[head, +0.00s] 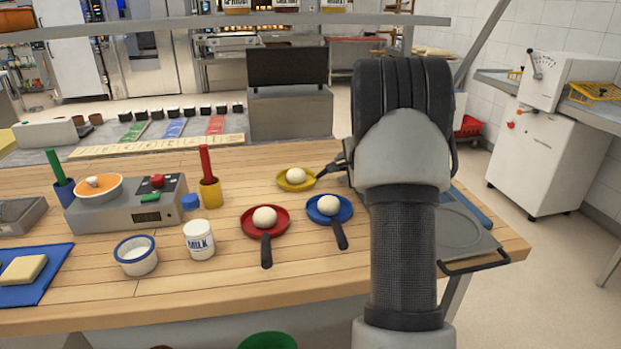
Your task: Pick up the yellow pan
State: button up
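The yellow pan (285,186) holds a white dough ball (296,175) and appears to rest on the wooden table, behind the red and blue pans. Its dark handle points right, toward my gripper (337,168). My gripper is at the handle's end, and my arm hides most of it. Only dark finger parts show left of the arm, overlapping the handle. I cannot tell whether the fingers are closed on it.
A red pan (281,228) and a blue pan (318,216), each with a dough ball, stand in front. A milk jar (199,240), a scale (130,213) and a yellow cup (211,195) stand left. A grey box (290,113) is behind.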

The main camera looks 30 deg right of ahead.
grip_shut()
